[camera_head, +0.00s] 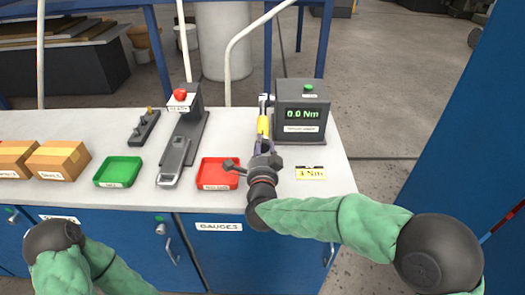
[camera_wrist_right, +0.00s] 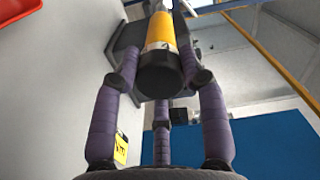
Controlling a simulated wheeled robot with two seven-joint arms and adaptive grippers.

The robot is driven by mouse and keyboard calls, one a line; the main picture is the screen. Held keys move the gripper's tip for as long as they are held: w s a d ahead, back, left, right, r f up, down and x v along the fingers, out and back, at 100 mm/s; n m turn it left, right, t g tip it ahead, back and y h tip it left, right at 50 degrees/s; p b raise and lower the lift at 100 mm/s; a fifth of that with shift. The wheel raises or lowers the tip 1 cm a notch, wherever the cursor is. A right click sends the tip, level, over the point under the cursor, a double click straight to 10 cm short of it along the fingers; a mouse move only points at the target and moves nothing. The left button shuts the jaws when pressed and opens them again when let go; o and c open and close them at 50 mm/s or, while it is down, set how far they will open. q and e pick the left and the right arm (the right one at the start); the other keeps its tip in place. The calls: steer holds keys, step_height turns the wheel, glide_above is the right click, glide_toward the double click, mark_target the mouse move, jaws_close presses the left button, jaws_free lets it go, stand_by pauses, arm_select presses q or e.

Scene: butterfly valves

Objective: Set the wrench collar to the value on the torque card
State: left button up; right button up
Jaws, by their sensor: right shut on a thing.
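The wrench (camera_head: 263,124) has a yellow handle and stands out toward the grey torque tester. My right gripper (camera_head: 264,147) is shut on the wrench. In the right wrist view, purple fingers of the right gripper (camera_wrist_right: 160,78) flank the dark collar (camera_wrist_right: 160,78) at the end of the yellow wrench handle (camera_wrist_right: 160,30). A white band above the collar carries a mark that looks like a 4. The yellow torque card (camera_head: 310,173) lies on the bench right of the gripper and appears to read 3 Nm. My left gripper is out of view; only its arm shows at lower left.
The grey tester (camera_head: 302,112) shows 0.0 Nm and has a green button on top. A red tray (camera_head: 217,174), a grey device with a red button (camera_head: 181,97), a green tray (camera_head: 118,171) and cardboard boxes (camera_head: 58,160) stand leftward. The bench front edge is mostly clear.

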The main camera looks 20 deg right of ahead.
stand_by(0.3)
steer(key=o, duration=1.1)
steer(key=shift+o, duration=0.2)
steer(key=shift+s, duration=0.1)
steer(key=v, duration=1.1)
steer(key=shift+s+a, duration=0.15)
steer(key=shift+s, duration=0.25)
